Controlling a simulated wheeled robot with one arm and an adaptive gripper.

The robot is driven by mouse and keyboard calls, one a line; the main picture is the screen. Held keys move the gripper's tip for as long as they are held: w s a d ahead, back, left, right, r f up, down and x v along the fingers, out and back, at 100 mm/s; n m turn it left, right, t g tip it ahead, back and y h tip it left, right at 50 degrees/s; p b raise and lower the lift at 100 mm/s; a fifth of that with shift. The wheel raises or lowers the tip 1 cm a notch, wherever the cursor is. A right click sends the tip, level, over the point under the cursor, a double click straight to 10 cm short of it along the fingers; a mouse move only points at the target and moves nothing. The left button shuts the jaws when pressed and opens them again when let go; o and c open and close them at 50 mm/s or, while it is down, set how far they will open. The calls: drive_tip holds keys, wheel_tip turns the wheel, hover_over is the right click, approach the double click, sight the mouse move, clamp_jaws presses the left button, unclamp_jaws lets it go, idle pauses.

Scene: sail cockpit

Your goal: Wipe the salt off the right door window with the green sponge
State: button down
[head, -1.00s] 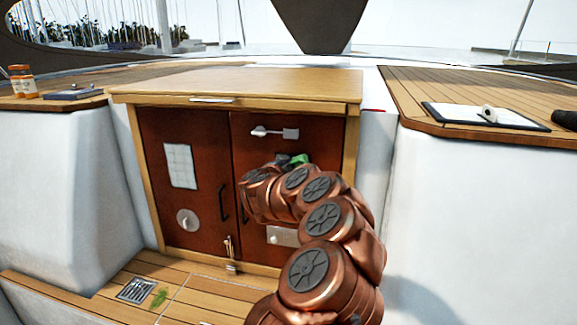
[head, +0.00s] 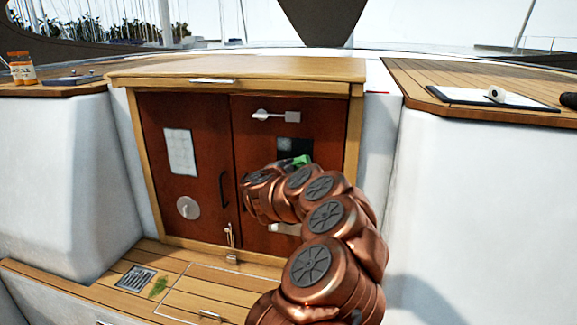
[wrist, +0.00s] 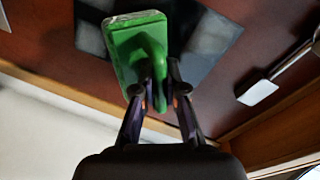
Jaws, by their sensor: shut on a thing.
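My gripper (wrist: 160,92) is shut on the green sponge (wrist: 138,45), which stands up from the fingertips in the wrist view. The sponge (head: 302,160) shows as a small green patch beyond my arm in the head view. The right door window (head: 294,146) is a small dark pane below the latch, its lower part hidden by my arm. In the wrist view the window (wrist: 185,65) lies behind the sponge, with hazy grey salt patches (wrist: 214,34) on it. The sponge overlaps the pane in the picture; I cannot tell whether it touches.
A metal latch (head: 276,116) sits above the window. The left door has a pale panel (head: 181,152), a black handle (head: 223,189) and a round vent (head: 188,208). A clipboard (head: 470,96) lies on the right bench; a jar (head: 22,68) stands on the left. A drain grate (head: 136,278) is in the floor.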

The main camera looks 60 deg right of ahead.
drive_tip(key=shift+f+b, duration=4.7)
drive_tip(key=shift+f, duration=1.55)
drive_tip(key=shift+w+a+r+p, duration=0.1)
drive_tip(key=shift+w+r+p, duration=0.25)
drive_tip(key=shift+r+p, duration=1.35)
drive_tip(key=shift+w+a+r+p, duration=0.15)
drive_tip(key=shift+w+r+p, duration=0.15)
drive_tip(key=shift+r+p, duration=1.4)
drive_tip(key=shift+w+a+r+p, duration=0.1)
drive_tip(key=shift+w+r+p, duration=0.25)
drive_tip(key=shift+r+p, duration=1.3)
drive_tip(key=shift+d+r+p, duration=0.2)
drive_tip(key=shift+r+p, duration=0.55)
drive_tip(key=shift+r, duration=1.95)
drive_tip(key=shift+a+r+p, duration=0.1)
drive_tip(key=shift+r+p, duration=1.2)
drive_tip(key=shift+r, duration=0.55)
drive_tip(key=shift+f, duration=0.1)
drive_tip(key=shift+a, duration=0.15)
